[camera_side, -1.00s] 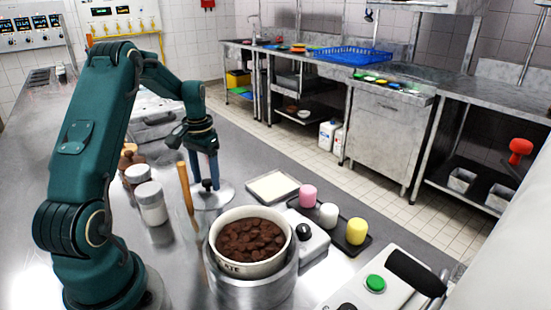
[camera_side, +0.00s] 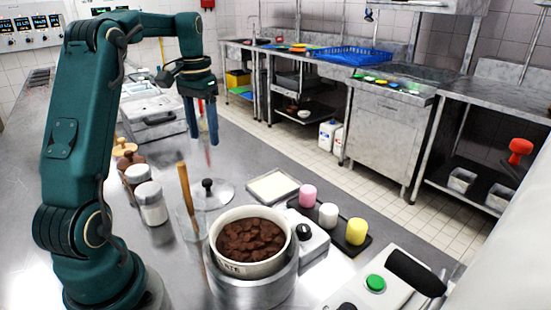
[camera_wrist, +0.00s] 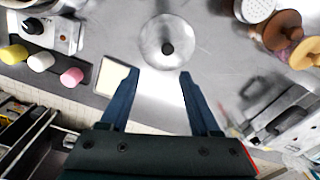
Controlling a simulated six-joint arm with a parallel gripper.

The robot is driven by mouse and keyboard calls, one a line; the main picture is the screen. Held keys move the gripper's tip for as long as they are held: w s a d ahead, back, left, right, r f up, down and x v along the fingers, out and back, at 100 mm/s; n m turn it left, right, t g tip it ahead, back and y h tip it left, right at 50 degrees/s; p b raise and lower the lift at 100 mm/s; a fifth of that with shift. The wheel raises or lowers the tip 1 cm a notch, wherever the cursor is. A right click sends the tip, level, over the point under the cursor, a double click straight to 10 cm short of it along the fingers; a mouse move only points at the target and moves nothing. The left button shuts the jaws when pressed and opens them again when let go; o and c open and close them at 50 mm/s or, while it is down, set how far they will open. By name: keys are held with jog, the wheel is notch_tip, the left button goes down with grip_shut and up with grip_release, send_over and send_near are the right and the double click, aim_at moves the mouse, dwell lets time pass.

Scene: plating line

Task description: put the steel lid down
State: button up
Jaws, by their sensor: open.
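The steel lid (camera_side: 218,196), a shallow round dome with a black knob, lies on the steel worktop in the side view, behind the bowl of dark chocolate pieces. It also shows in the wrist view (camera_wrist: 152,45), knob up, flat on the worktop. My gripper (camera_side: 206,140) is raised well above the lid, its blue fingers pointing down. In the wrist view my gripper (camera_wrist: 157,75) has its two fingers spread wide apart with nothing between them. The lid is clear of both fingers.
The bowl of chocolate (camera_side: 250,240) sits in a steel pot with a wooden-handled tool beside it. A white square tray (camera_side: 273,186) lies right of the lid. Pink, white and yellow cylinders stand on a dark tray (camera_side: 335,240). Jars (camera_side: 150,204) stand left of the lid.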

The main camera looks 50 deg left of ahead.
jog(key=s+d+r+m+t, duration=0.1)
jog(key=s+d+r+t, duration=0.1)
jog(key=d, duration=0.7)
jog(key=s+d+r+m+t, duration=0.1)
jog(key=s+d+m, duration=0.15)
jog(key=d, duration=0.65)
jog(key=s+d+f, duration=0.1)
jog(key=s+d+t, duration=0.1)
jog(key=s+d, duration=0.1)
jog(key=s+d+f+t, duration=0.1)
jog(key=s+d, duration=0.1)
jog(key=shift+s+d+f+m, duration=0.2)
jog(key=shift+s+f+m, duration=0.05)
jog(key=shift+f, duration=0.05)
jog(key=shift+s+d+f, duration=0.2)
jog(key=shift+s, duration=0.05)
